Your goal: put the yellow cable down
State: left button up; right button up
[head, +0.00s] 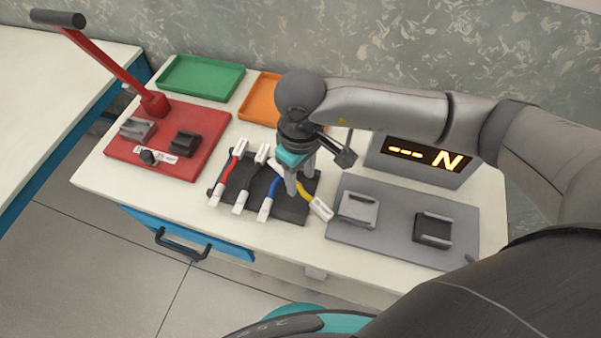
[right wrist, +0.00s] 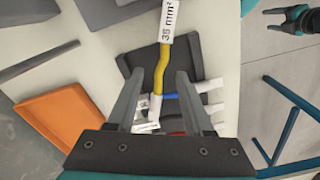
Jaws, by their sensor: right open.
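The yellow cable (head: 306,197) has white ends. It lies at a slant at the right side of the black cable rack (head: 292,215), its near white end jutting past the rack edge. In the right wrist view the yellow cable (right wrist: 161,70) runs between my open fingers, with one white end marked 35 mm². My right gripper (head: 300,184) is open above the rack; its fingers also show in the right wrist view (right wrist: 158,76). I cannot tell whether they touch the cable. My left gripper (right wrist: 272,16) shows small at the upper right of the right wrist view, its jaws unclear.
Red, black and blue cables (head: 269,197) lie side by side on the rack. A grey plate (head: 385,246) with two blocks stands close on the right, before a display (head: 425,157). A red lever press (head: 190,160) stands left. Green (head: 200,76) and orange (head: 257,98) trays lie behind.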

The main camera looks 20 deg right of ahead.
aim_at(301, 187)
notch_tip(301, 187, up, 13)
jog(key=p, duration=0.1)
jog(key=shift+s+f, duration=0.1)
jog(key=shift+f, duration=0.05)
dwell(0.6)
